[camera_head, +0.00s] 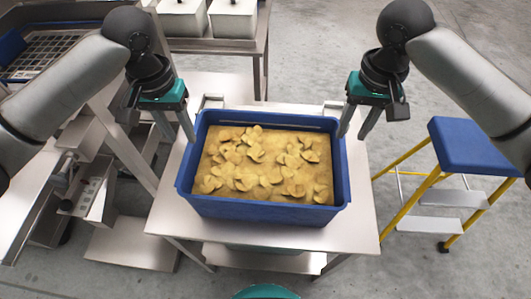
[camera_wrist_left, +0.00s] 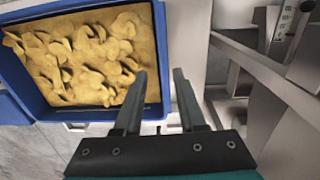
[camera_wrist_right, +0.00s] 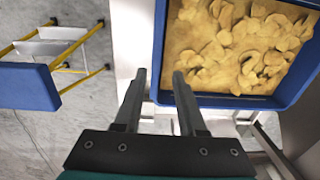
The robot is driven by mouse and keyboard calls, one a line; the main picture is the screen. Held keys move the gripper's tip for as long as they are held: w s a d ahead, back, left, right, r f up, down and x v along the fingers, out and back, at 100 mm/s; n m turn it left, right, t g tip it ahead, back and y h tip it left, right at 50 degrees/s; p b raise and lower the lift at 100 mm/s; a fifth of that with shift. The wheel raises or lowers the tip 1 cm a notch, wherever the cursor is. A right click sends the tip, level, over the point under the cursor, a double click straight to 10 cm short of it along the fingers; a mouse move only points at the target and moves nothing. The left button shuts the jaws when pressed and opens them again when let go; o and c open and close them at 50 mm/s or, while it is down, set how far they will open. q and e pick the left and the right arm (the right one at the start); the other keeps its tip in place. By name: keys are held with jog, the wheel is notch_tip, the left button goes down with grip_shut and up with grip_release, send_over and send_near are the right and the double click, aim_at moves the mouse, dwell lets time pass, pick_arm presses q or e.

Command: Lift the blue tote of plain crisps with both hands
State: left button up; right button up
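The blue tote (camera_head: 262,211) of plain crisps (camera_head: 262,160) sits upright on a light metal table (camera_head: 350,235). My left gripper (camera_head: 179,138) is open at the tote's left rim, toward the far corner. In the left wrist view, the tote's wall (camera_wrist_left: 160,45) runs between the spread fingertips (camera_wrist_left: 159,73). My right gripper (camera_head: 352,136) is open at the right rim. In the right wrist view, the tote's wall (camera_wrist_right: 159,40) also lies between its fingertips (camera_wrist_right: 158,73). I cannot tell whether the fingers straddle the rim or hover above it. Neither gripper is closed on anything.
A blue-topped step stool (camera_head: 475,147) with yellow legs stands right of the table. Metal machinery (camera_head: 95,190) stands close on the left. Behind is another table with white bins (camera_head: 233,18). The floor (camera_head: 330,45) behind the tote's right side is clear.

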aim_at(329, 177)
pick_arm(q)
jog(key=shift+w, duration=0.15)
pick_arm(e)
jog(key=shift+w, duration=0.15)
pick_arm(q)
jog(key=shift+s, duration=0.3)
pick_arm(e)
jog(key=shift+s+r, duration=0.1)
jog(key=shift+s, duration=0.2)
pick_arm(q)
jog(key=f, duration=1.5)
jog(key=shift+d+f, duration=0.1)
jog(key=shift+d, duration=0.2)
pick_arm(e)
jog(key=f, duration=1.5)
jog(key=shift+w+a+f, duration=0.1)
jog(key=shift+a+f, duration=0.05)
jog(key=shift+a, duration=0.15)
